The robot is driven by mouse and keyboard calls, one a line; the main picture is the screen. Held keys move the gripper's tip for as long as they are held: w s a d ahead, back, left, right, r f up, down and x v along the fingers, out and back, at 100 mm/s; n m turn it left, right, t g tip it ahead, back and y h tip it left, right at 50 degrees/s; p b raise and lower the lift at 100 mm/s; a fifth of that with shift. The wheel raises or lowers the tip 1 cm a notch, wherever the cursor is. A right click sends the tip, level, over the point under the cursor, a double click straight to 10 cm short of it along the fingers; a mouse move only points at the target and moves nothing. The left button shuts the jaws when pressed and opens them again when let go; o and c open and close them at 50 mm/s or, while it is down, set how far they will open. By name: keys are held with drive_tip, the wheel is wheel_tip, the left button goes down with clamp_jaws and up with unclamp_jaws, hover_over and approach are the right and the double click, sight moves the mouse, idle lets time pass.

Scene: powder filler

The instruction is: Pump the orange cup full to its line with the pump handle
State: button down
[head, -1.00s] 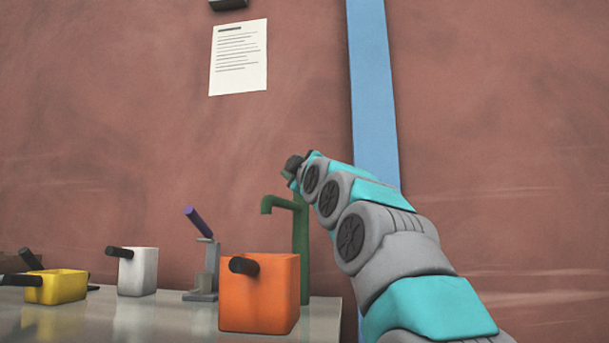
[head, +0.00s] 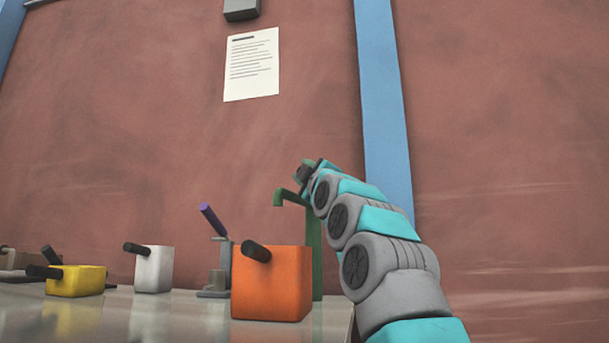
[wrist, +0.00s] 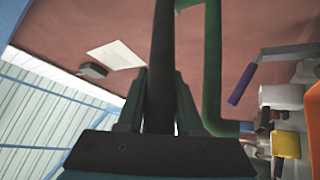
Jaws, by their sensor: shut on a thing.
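The orange cup (head: 270,285) stands upright on the table's right end, its dark handle (head: 257,251) toward the left. Its inside and line are hidden from this low view. The green pump (head: 314,250) rises behind it, its hooked spout (head: 279,199) above the cup's rim level; I cannot tell if the cup is directly under it. The orange cup also shows at the right of the wrist view (wrist: 287,146). My gripper (head: 305,174) is high beside the pump top. In the wrist view its fingers (wrist: 160,85) are shut on the dark pump handle (wrist: 162,40).
A grey stand with a purple lever (head: 211,219) is behind the orange cup. A white cup (head: 154,270) and a yellow cup (head: 77,282) stand to the left on the grey table (head: 175,315). A blue post (head: 383,110) and a paper notice (head: 251,65) are on the wall.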

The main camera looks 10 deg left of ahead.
idle(0.6)
drive_tip(key=c, duration=0.6)
unclamp_jaws()
drive_tip(key=shift+f, duration=0.15)
drive_tip(key=shift+b+v, duration=1.1)
drive_tip(key=shift+v, duration=0.05)
drive_tip(key=shift+s+d+f, duration=0.15)
drive_tip(key=shift+s+d, duration=0.15)
drive_tip(key=shift+s, duration=0.25)
drive_tip(key=shift+v, duration=2.05)
